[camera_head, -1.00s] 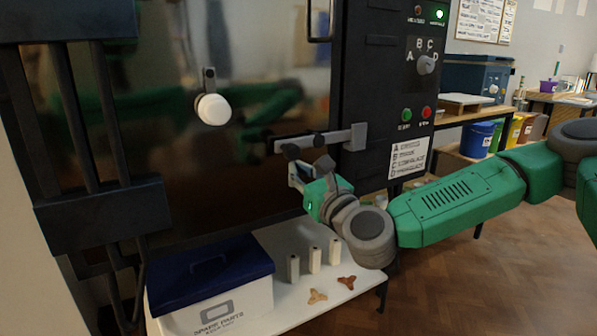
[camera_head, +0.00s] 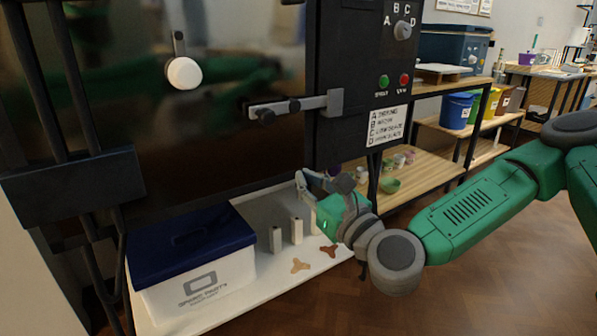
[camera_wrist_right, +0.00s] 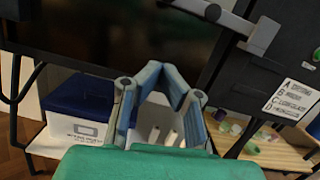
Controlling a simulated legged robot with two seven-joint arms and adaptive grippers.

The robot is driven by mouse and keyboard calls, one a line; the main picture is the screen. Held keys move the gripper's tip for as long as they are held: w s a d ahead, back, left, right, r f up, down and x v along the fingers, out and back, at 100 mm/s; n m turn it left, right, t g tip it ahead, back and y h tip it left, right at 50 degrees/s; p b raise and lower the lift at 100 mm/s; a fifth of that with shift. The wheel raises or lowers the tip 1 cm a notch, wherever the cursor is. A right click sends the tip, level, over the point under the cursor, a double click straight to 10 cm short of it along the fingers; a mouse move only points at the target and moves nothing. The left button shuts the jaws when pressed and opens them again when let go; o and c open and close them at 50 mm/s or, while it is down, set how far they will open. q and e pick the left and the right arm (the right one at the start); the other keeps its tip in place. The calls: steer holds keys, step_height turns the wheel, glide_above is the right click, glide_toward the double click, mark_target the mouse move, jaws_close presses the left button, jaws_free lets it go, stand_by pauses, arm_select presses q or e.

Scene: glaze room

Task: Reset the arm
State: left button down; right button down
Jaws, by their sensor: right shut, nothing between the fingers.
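My right arm comes in from the right in the head view. Its green and grey right gripper (camera_head: 303,181) is in front of the black kiln, below the grey horizontal door latch (camera_head: 295,104) and apart from it. In the right wrist view the blue-grey fingers (camera_wrist_right: 162,72) come together with nothing held between them. The latch crosses the top of that view (camera_wrist_right: 220,18). My left gripper is not in view.
A white spare-parts box (camera_head: 205,285) with a blue lid stands on a white low table (camera_head: 262,290). Pale upright posts (camera_head: 276,240) and two three-armed stilts (camera_head: 300,265) are beside it. A wooden shelf (camera_head: 425,175) with small pots is behind my gripper. Open floor lies right.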

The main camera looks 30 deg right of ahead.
steer(key=shift+d+f, duration=0.1)
steer(key=shift+d, duration=0.15)
steer(key=shift+a, duration=0.1)
